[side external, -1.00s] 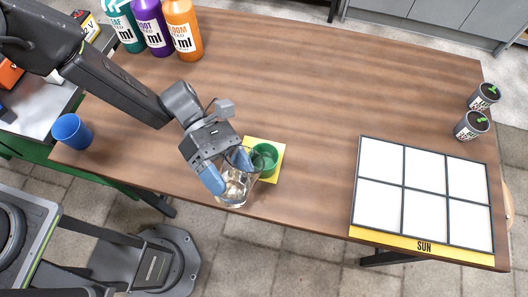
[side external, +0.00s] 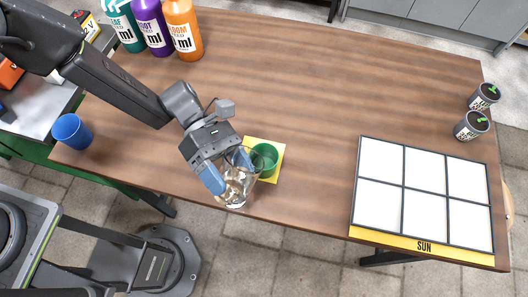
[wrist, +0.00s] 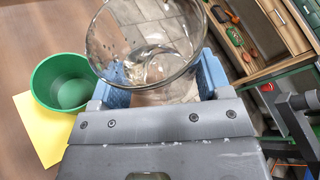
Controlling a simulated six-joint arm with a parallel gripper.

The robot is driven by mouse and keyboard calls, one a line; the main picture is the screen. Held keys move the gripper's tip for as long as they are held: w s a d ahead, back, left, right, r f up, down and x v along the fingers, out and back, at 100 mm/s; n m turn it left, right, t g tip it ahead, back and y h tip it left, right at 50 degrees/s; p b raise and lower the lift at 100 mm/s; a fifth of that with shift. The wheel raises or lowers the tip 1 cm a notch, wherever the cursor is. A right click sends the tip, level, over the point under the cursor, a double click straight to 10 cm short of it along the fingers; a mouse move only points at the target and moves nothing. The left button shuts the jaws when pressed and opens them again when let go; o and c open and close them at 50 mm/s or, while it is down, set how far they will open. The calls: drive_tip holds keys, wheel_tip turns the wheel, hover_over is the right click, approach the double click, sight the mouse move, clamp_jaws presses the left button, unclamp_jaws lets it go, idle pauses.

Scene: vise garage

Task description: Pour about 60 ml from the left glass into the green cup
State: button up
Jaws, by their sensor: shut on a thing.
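My gripper (side external: 226,172) is shut on a clear glass (side external: 238,188) near the table's front edge. In the wrist view the glass (wrist: 140,50) stands between the blue finger pads of my gripper (wrist: 152,92), with clear liquid and small drops inside. The glass looks tilted. The green cup (side external: 265,158) stands upright on a yellow square (side external: 275,174), just right of and behind the glass. In the wrist view the green cup (wrist: 66,84) is left of the glass, and no liquid can be made out in it. No stream between them is visible.
A blue cup (side external: 72,131) stands at the table's left end. Several bottles (side external: 152,28) stand at the back left. A six-panel white tray (side external: 424,195) marked SUN lies at the right, with two small dark pots (side external: 472,125) behind it. The middle of the table is clear.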

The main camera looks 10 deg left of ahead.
sight(219, 198)
idle(0.7)
drive_tip(key=shift+s+a+f+m+t, duration=0.1)
drive_tip(key=shift+s+f+m+t, duration=0.15)
drive_tip(key=shift+f, duration=0.4)
drive_tip(key=shift+s+a+f+m+t, duration=0.15)
drive_tip(key=shift+s+f+m, duration=0.15)
drive_tip(key=shift+f, duration=0.3)
drive_tip(key=shift+s+a+f+m+t, duration=0.1)
drive_tip(key=shift+s+f+m+t, duration=0.3)
drive_tip(key=shift+f, duration=0.2)
drive_tip(key=shift+s+a+f+m+t+h, duration=0.25)
drive_tip(key=shift+s+m+t, duration=0.2)
drive_tip(key=shift+m, duration=0.3)
drive_tip(key=shift+s+a+f+m+t+h, duration=0.2)
drive_tip(key=shift+s+m+t, duration=0.25)
drive_tip(key=shift+m, duration=0.25)
